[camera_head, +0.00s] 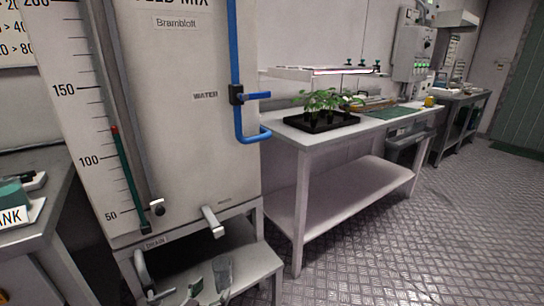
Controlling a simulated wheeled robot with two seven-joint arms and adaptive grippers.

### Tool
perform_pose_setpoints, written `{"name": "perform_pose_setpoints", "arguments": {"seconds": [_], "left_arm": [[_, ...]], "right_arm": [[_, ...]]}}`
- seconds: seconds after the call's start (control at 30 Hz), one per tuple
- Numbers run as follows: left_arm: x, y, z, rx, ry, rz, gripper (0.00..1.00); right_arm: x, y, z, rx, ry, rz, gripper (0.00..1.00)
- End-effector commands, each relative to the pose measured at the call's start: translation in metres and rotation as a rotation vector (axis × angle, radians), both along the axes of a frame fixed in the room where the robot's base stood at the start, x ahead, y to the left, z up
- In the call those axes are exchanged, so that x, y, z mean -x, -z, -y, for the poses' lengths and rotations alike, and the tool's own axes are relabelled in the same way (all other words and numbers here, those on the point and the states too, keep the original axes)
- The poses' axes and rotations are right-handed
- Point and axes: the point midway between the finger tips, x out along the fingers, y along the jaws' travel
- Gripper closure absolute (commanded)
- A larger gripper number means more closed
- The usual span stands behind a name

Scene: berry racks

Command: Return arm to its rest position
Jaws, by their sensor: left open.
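The low front edge of the view shows little of my arms. My left gripper is hard to make out at the bottom edge; it is open, and I see nothing held in it. No part of my right arm or right gripper shows. A tall white feed tank (190,130) with a level scale stands at the left centre. A clear cup (222,272) stands below the tank's grey spout (213,222).
A blue pipe with a lever (250,96) juts from the tank's right side. A white bench (290,132) behind it bears a black tray (320,122) of green plants. A grey table (45,215) is at the left. The floor (430,230) at the right is clear.

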Motion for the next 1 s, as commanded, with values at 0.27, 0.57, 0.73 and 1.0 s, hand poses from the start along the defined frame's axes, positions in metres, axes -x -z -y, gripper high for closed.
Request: {"name": "perform_pose_setpoints", "arguments": {"seconds": [0.27, 0.57, 0.73, 1.0], "left_arm": [[0.019, 0.005, 0.006, -0.057, -0.059, -0.15, 0.17], [0.047, 0.007, 0.005, -0.121, -0.11, -0.32, 0.17], [0.067, 0.006, 0.002, -0.156, -0.133, -0.421, 0.17], [0.105, 0.002, -0.004, -0.203, -0.164, -0.588, 0.17]], "right_arm": [[-0.002, -0.014, 0.013, 0.054, -0.007, -0.031, 0.6], [-0.003, -0.028, 0.027, 0.113, -0.006, -0.068, 0.6], [-0.002, -0.037, 0.036, 0.146, -0.003, -0.09, 0.6], [0.0, -0.051, 0.051, 0.2, 0.009, -0.124, 0.6]]}}
